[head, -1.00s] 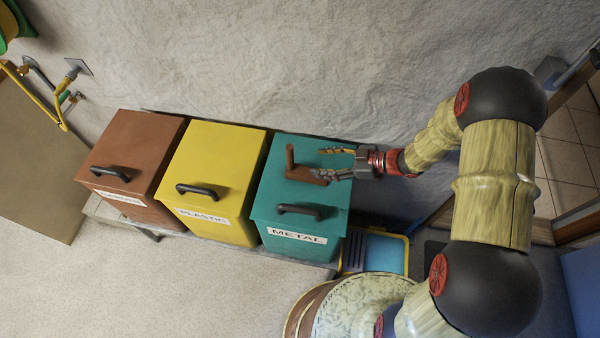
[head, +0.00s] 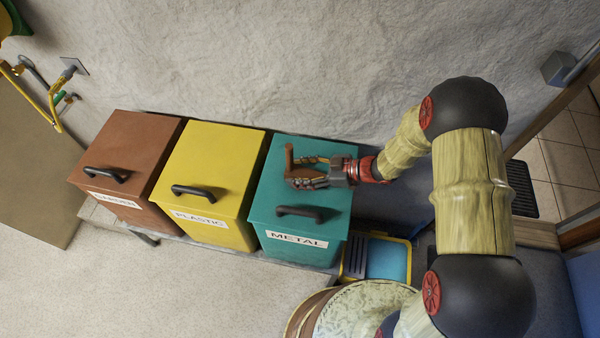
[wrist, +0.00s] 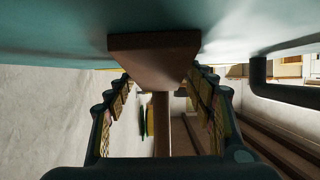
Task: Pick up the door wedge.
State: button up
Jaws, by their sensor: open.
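The door wedge (head: 289,158) is a brown L-shaped piece on the teal lid of the metal bin (head: 262,205). My gripper (head: 301,172) reaches in from the right, low over the lid, with its fingers open around part of the wedge. In the wrist view the wedge (wrist: 155,58) lies against the teal lid, which fills the top of the picture. Its wide end is between the two finger rows of my gripper (wrist: 165,80), and a thin brown part extends down from it. Gaps seem to remain beside the fingers; contact cannot be told.
The lid's black handle (head: 300,212) is just in front of my gripper and shows at the right in the wrist view (wrist: 285,90). The yellow plastic bin (head: 205,175) and a brown bin (head: 125,160) stand to the left. A rough wall (head: 260,70) rises behind.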

jog(key=shift+c, duration=0.8)
grip_shut()
